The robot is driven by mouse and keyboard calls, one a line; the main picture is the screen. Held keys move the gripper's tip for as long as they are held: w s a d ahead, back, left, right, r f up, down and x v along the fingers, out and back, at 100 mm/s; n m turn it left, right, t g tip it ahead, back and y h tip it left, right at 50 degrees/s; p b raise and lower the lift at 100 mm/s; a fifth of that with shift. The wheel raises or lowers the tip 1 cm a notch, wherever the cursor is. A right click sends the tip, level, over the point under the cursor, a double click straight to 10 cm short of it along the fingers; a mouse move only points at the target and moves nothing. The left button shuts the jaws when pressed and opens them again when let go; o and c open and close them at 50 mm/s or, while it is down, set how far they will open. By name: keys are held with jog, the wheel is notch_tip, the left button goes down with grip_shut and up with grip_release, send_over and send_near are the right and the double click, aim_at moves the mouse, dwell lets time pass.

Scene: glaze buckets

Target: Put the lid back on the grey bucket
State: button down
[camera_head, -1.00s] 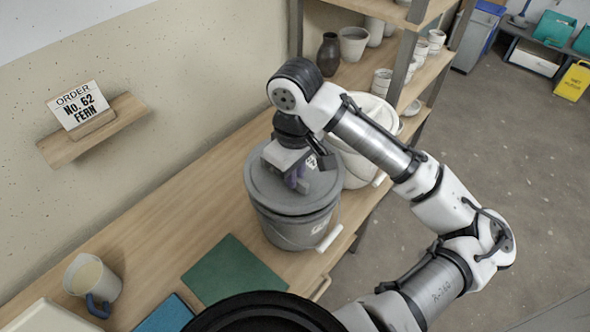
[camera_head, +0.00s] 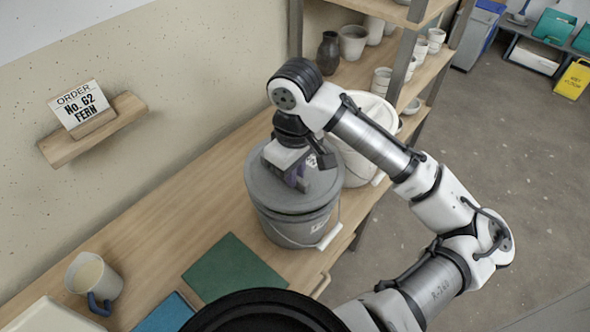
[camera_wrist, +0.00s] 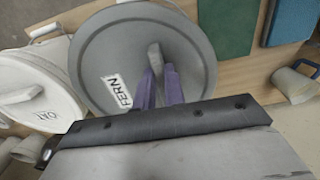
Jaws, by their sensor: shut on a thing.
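The grey bucket (camera_head: 285,228) stands on the wooden bench with its wire bail and pale grip at the front right. Its grey round lid (camera_head: 262,183) lies over the bucket's mouth; whether it is fully seated I cannot tell. In the wrist view the lid (camera_wrist: 100,55) carries a FERN label (camera_wrist: 117,91) and a grey upright handle (camera_wrist: 155,57). My gripper (camera_head: 298,183) is above the lid, and its purple fingers (camera_wrist: 160,88) are shut on the handle. The gripper hides part of the lid in both views.
A white bucket (camera_head: 357,170) with a lid labelled OAT (camera_wrist: 43,117) stands close beside it. A green mat (camera_head: 232,268), a blue item (camera_head: 165,314) and a jug (camera_head: 97,277) are on the bench to the lower left. Shelves with pots stand behind.

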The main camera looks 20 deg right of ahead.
jog(key=shift+f, duration=0.8)
dwell(1.5)
jog(key=c, duration=1.4)
grip_release()
jog(key=shift+o, duration=0.3)
jog(key=o, duration=0.4)
jog(key=shift+r, duration=0.1)
jog(key=shift+r+p, duration=3.35)
jog(key=shift+r, duration=0.1)
